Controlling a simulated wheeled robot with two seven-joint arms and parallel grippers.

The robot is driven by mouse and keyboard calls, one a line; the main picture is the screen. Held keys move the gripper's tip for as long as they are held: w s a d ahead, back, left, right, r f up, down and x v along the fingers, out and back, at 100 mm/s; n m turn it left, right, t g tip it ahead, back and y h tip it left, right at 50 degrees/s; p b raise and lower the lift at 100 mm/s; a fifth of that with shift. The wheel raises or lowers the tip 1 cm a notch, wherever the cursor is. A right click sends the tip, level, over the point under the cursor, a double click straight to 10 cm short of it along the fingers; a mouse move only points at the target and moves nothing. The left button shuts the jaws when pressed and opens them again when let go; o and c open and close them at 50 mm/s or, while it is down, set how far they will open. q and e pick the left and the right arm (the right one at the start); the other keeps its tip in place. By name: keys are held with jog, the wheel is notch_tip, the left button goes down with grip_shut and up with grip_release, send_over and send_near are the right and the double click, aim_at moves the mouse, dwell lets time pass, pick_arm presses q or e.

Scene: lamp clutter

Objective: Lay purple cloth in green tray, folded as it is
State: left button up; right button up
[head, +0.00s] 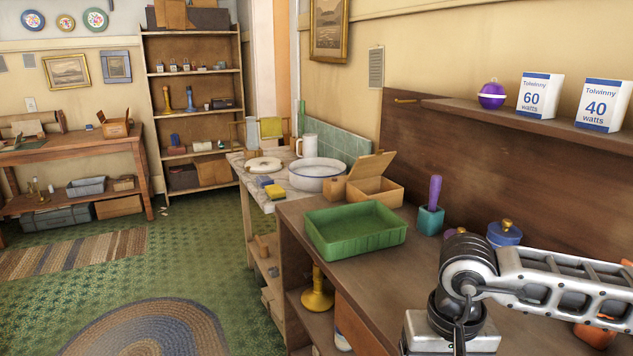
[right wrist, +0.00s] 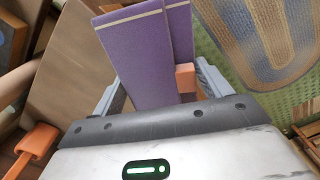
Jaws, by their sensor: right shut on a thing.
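The green tray (head: 368,243) sits empty on the brown workbench in the head view. The purple cloth (right wrist: 148,50) shows in the right wrist view as a folded, layered panel with a pale stripe. My right gripper (right wrist: 160,88) is shut on the cloth, which sticks out beyond the fingers. In the head view my right arm comes in from the right and its wrist is at the bottom edge, in front of and right of the tray; fingers and cloth are out of that view. My left gripper is not in view.
Behind the tray stands an open cardboard box (head: 375,192). A teal holder with a purple-handled tool (head: 431,221) and a blue lidded pot (head: 504,234) stand to its right. A yellow candlestick (head: 317,290) is on the shelf below. An orange block-like part (right wrist: 185,78) shows beside the cloth.

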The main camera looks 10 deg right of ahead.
pick_arm(q)
jog(key=b, duration=0.3)
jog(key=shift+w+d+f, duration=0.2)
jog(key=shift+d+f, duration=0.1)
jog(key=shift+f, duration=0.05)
pick_arm(e)
jog(key=a+n, duration=0.1)
jog(key=w+a+n, duration=0.1)
jog(key=a, duration=0.2)
jog(key=shift+w+a+f+n, duration=0.15)
jog(key=shift+w+f+n, duration=0.05)
jog(key=shift+f+n, duration=0.2)
